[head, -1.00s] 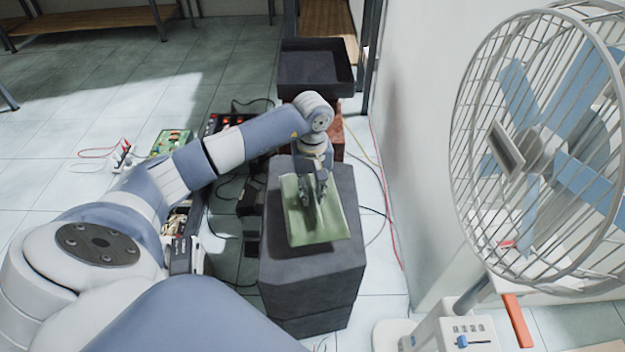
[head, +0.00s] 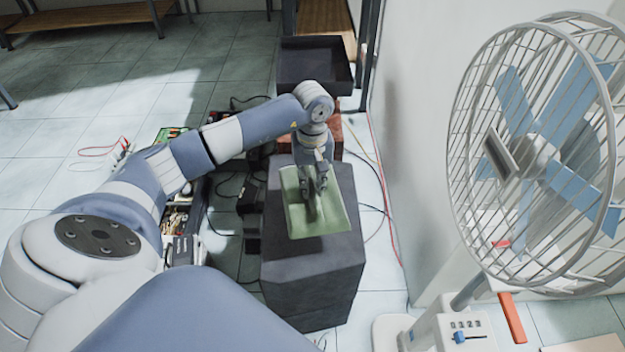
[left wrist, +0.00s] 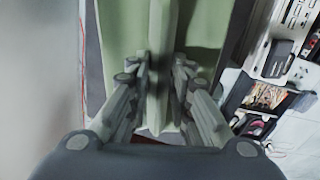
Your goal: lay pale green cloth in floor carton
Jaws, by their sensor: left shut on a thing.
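The pale green cloth (head: 330,219) lies on top of a dark grey block-like stand (head: 310,277), pinched up into a ridge in its middle. My left gripper (head: 316,193) points down at it and is shut on that ridge. In the left wrist view the cloth (left wrist: 205,25) spreads to both sides of the fingers (left wrist: 160,85), with the raised fold between them. I cannot make out a floor carton for certain; an open dark tray-like box (head: 316,84) stands behind the stand. My right gripper is not in view.
A large caged fan (head: 540,150) stands at the right, near the wall. Cables and electronic gear (head: 180,215) lie on the floor left of the stand. Red and dark cables run along its right side. Open tiled floor lies at the upper left.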

